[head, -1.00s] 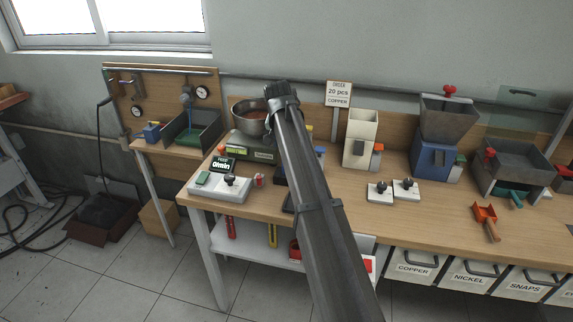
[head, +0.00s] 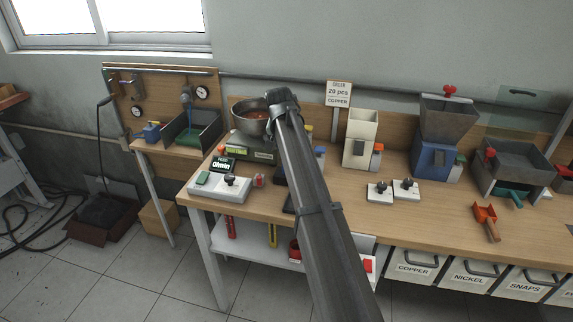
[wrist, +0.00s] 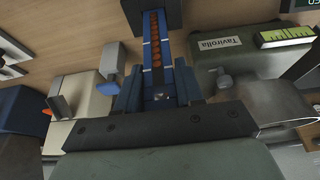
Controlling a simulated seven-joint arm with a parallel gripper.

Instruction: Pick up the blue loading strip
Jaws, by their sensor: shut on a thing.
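The blue loading strip (wrist: 147,55) shows in the wrist view, running from the top toward my gripper, with a row of copper-coloured pieces along its middle. My gripper (wrist: 158,92) is shut on its near end, with a blue jaw on each side. The far end of the strip lies at or over a dark block (wrist: 172,14); I cannot tell whether they touch. In the head view my arm hides the strip and the jaws; only the dark wrist end (head: 283,98) shows, beside the metal bowl.
A metal bowl (head: 250,122) stands on a green-grey scale (head: 255,148) just left of my wrist. A cream dispenser (head: 360,135) and white pads with black knobs (head: 379,192) stand to the right. The front right bench top (head: 430,215) has clear room.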

